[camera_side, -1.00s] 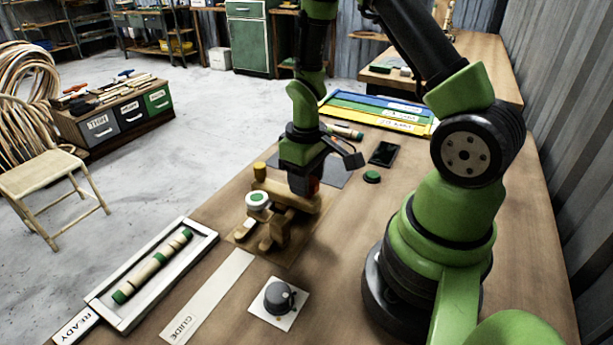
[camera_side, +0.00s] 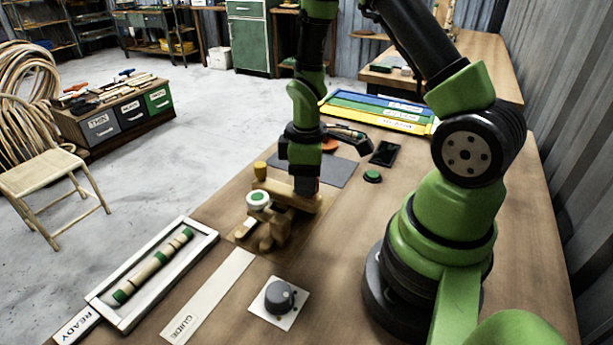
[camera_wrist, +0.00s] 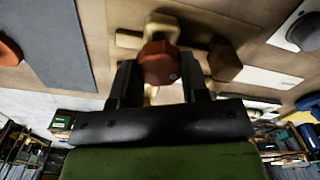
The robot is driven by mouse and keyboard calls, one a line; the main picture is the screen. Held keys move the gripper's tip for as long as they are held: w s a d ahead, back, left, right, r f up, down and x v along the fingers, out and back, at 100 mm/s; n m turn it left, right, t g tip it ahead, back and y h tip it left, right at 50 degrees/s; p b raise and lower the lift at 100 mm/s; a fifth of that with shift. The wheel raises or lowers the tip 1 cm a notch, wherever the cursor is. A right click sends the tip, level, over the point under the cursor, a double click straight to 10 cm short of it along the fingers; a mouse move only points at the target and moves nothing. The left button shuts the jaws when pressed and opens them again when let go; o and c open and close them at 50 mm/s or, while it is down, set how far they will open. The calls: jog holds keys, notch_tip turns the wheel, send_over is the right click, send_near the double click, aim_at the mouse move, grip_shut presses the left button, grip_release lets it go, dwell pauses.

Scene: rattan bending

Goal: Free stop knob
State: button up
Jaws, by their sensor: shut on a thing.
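My gripper (camera_side: 304,187) points down at the wooden bending jig (camera_side: 268,237) on the bench. In the wrist view the two dark fingers of my gripper (camera_wrist: 160,85) stand on either side of the orange-red faceted stop knob (camera_wrist: 160,62), shut on it. The knob sits over the jig's wooden parts. In the side view the fingers and jig hide the knob. A white round piece with a green top (camera_side: 258,200) and a yellow peg (camera_side: 260,170) stand on the jig.
A grey dial (camera_side: 279,296) on a white plate is in front of the jig. A white tray (camera_side: 205,243) holds a rattan piece with green bands. A grey mat (camera_side: 342,172), an orange object (camera_side: 329,145), a green button (camera_side: 372,176) and a dark flat device (camera_side: 385,153) lie behind or right.

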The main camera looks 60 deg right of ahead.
jog(key=shift+s, duration=0.1)
jog(key=o, duration=0.9)
notch_tip(320, 180, up, 9)
jog(key=shift+r, duration=0.5)
jog(key=s+a+r+m+t, duration=0.2)
jog(key=s+a+r+m, duration=0.1)
jog(key=r, duration=0.2)
jog(key=s+a+r+m+t+y, duration=0.1)
jog(key=s+a+r+m+t, duration=0.1)
jog(key=s+a+r, duration=0.1)
jog(key=s+a+r+m+t+y, duration=0.1)
jog(key=s+a+r+m+t, duration=0.2)
jog(key=r, duration=0.3)
jog(key=shift+s+a+r+m, duration=0.15)
jog(key=shift+a, duration=0.25)
jog(key=shift+s+a+r+m, duration=0.1)
jog(key=shift+a+r+m, duration=0.05)
jog(key=shift+a, duration=0.25)
